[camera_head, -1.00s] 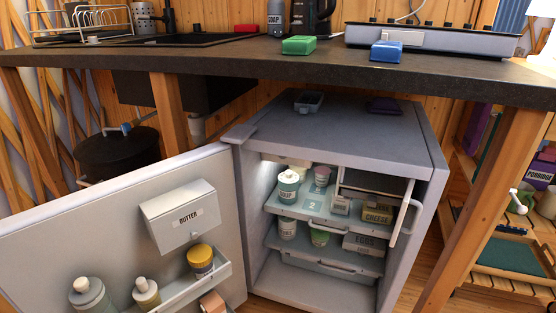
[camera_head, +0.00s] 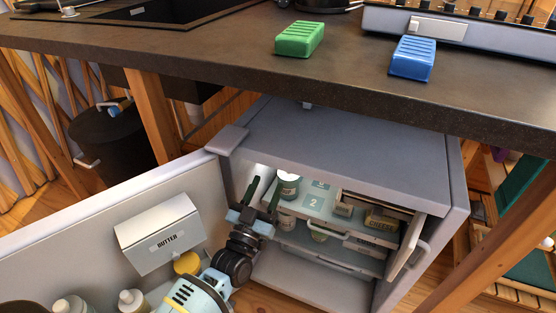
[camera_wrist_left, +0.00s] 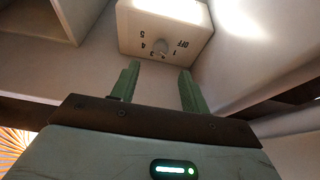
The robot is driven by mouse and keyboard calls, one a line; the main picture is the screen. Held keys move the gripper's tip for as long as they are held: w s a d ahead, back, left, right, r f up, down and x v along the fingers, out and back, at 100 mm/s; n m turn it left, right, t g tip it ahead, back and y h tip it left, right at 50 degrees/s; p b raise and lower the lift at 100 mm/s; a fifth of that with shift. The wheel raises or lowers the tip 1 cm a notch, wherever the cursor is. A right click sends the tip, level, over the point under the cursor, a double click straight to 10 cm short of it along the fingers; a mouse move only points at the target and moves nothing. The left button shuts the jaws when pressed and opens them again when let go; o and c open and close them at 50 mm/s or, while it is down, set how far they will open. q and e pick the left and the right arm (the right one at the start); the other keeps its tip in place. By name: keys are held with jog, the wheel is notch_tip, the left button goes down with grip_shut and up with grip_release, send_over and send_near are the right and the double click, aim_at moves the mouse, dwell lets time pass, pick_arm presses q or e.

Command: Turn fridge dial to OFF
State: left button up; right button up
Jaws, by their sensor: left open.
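The fridge (camera_head: 330,140) stands under the counter with its door (camera_head: 90,240) swung open to the left. In the left wrist view, a white dial housing (camera_wrist_left: 135,25) is fixed inside the fridge, marked with numbers and OFF. Its small round dial (camera_wrist_left: 160,46) sits at the lower middle of the housing; where it points is too small to tell. My left gripper (camera_head: 264,190) is at the left of the fridge opening, in front of the shelves. In the wrist view the open fingers (camera_wrist_left: 156,76) point toward the dial, empty and apart from it. The dial is not visible in the head view.
Fridge shelves (camera_head: 310,205) with tubs and boxes are right of the gripper. The door holds a butter box (camera_head: 160,235), a yellow-lidded jar (camera_head: 187,263) and bottles. The countertop (camera_head: 220,50) overhangs the fridge, with green (camera_head: 299,39) and blue (camera_head: 413,59) blocks on it.

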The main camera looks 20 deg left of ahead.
pick_arm(q)
jog(key=b+x, duration=0.1)
jog(key=x, duration=0.6)
jog(key=shift+w+b, duration=0.3)
jog(key=shift+b, duration=0.05)
jog(key=shift+r, duration=0.15)
jog(key=c, duration=0.7)
jog(key=shift+c, duration=1.4)
